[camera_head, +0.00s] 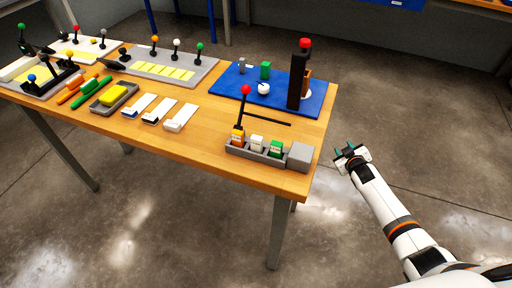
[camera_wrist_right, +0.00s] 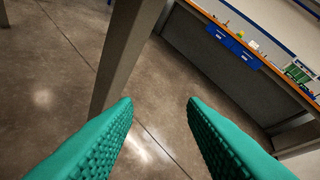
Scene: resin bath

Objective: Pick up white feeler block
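The white feeler block (camera_head: 257,142) appears to be the small white block in the grey tray (camera_head: 270,158) near the table's front right corner. It stands between an orange block (camera_head: 238,136) and a green block (camera_head: 276,148). My right gripper (camera_head: 347,152) is off the table's right edge, apart from the block and to its right. In the right wrist view its two green fingers (camera_wrist_right: 160,104) are spread with nothing between them. The wrist view does not show the block. My left gripper is not in view.
A grey cube (camera_head: 300,156) is at the tray's right end. Behind the tray stands a red-ball rod (camera_head: 243,108), and a black bar (camera_head: 266,122) lies nearby. A blue mat (camera_head: 314,112) carries a tall black post (camera_head: 297,80).

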